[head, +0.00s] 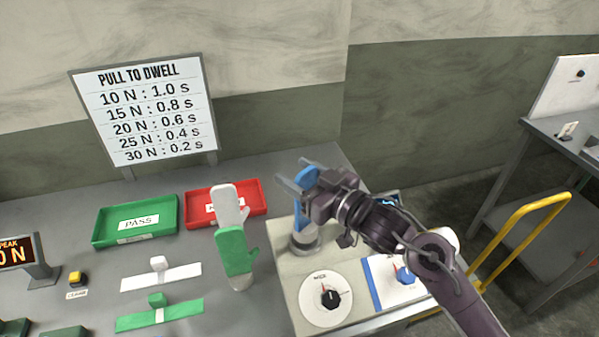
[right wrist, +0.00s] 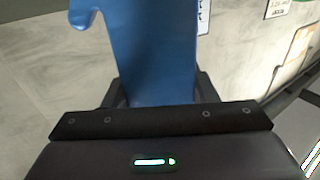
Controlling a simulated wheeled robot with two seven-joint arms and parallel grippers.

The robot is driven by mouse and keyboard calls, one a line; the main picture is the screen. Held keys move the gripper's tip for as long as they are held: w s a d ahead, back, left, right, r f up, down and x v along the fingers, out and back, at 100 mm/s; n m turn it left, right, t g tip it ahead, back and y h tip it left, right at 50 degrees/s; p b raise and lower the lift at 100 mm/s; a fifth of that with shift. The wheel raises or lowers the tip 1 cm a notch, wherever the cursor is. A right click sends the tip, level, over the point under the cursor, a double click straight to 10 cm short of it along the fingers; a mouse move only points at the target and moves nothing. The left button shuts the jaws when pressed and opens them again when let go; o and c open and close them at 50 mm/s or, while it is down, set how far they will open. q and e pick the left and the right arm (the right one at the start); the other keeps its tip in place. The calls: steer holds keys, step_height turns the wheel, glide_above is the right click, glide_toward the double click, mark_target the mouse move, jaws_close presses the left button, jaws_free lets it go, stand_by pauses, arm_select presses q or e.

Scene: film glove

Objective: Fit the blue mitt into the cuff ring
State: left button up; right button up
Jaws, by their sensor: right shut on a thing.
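The blue mitt (head: 301,207) stands upright at the grey cuff ring (head: 305,243) on the pale machine top. My right gripper (head: 293,183) is shut on the blue mitt, reaching in from the right. In the right wrist view the blue mitt (right wrist: 150,50) rises between the fingers, its thumb at the left. The mitt's lower end meets the ring, but I cannot tell how far it sits in it. My left gripper is not in view.
White and green mitts (head: 236,250) stand left of the machine (head: 275,262). A green PASS tray (head: 135,222) and a red tray (head: 248,190) lie behind. Dials (head: 328,298) sit on the machine's front. A yellow push-button (head: 77,278) and a small display (head: 15,252) are at left.

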steer(key=shift+p, duration=0.4)
stand_by(1.0)
steer(key=shift+f+b, duration=0.9)
steer(key=shift+f, duration=0.55)
steer(key=o, duration=1.4)
steer(key=shift+c, duration=0.2)
steer(key=shift+s, duration=0.1)
steer(key=b+v, duration=0.2)
steer(key=v, duration=0.5)
steer(key=shift+s+d, duration=0.2)
steer(key=shift+d, duration=0.1)
